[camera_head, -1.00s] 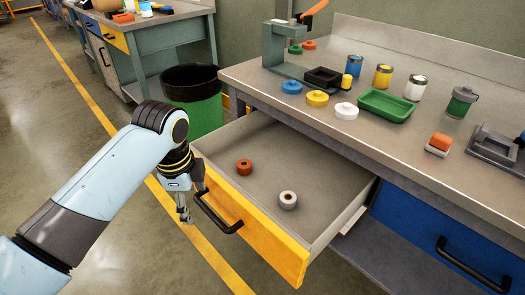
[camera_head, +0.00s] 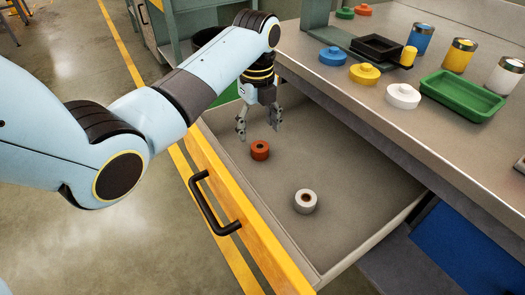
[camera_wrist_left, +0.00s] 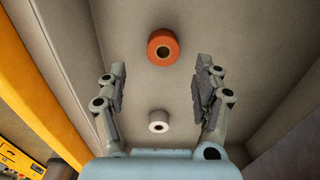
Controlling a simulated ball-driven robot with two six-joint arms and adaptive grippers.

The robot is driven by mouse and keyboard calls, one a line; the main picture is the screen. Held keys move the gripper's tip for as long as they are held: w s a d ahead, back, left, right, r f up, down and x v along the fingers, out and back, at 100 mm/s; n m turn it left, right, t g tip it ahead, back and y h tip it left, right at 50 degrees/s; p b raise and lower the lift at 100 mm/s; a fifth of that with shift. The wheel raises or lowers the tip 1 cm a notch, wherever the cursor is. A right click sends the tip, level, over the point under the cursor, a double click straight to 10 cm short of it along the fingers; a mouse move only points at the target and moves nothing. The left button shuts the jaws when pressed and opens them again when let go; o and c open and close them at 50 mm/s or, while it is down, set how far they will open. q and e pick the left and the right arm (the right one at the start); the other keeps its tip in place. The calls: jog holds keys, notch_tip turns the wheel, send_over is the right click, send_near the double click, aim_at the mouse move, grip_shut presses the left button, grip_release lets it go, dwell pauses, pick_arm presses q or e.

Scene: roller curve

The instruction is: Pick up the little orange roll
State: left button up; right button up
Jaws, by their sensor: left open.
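The little orange roll (camera_head: 260,150) lies flat in the open drawer (camera_head: 345,150), near its left end. It also shows in the left wrist view (camera_wrist_left: 162,47), ahead of the fingertips and centred between them. My left gripper (camera_head: 258,130) is open, pointing down over the drawer just behind the orange roll. In the left wrist view its two fingers (camera_wrist_left: 160,88) are spread wide with nothing between them touching. A white roll (camera_head: 305,201) lies nearer the front of the drawer and also shows in the left wrist view (camera_wrist_left: 158,121). My right gripper is not in view.
The drawer's yellow front with a black handle (camera_head: 209,203) faces the aisle. The bench top above holds blue, yellow and white discs (camera_head: 403,96), a green tray (camera_head: 462,95), a black tray and several cans. The drawer floor is otherwise clear.

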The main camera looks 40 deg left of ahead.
aim_at(258, 145)
pick_arm(q)
jog(key=shift+f, duration=0.7)
jog(key=shift+w+f, duration=0.1)
jog(key=shift+f, duration=0.2)
jog(key=f+b, duration=0.1)
jog(key=f, duration=0.3)
jog(key=shift+w+a+f+b, duration=0.2)
jog(key=shift+f+b, duration=0.15)
jog(key=shift+f, duration=0.3)
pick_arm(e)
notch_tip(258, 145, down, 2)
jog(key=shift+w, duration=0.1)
pick_arm(q)
jog(key=shift+c, duration=1.3)
jog(key=c, duration=1)
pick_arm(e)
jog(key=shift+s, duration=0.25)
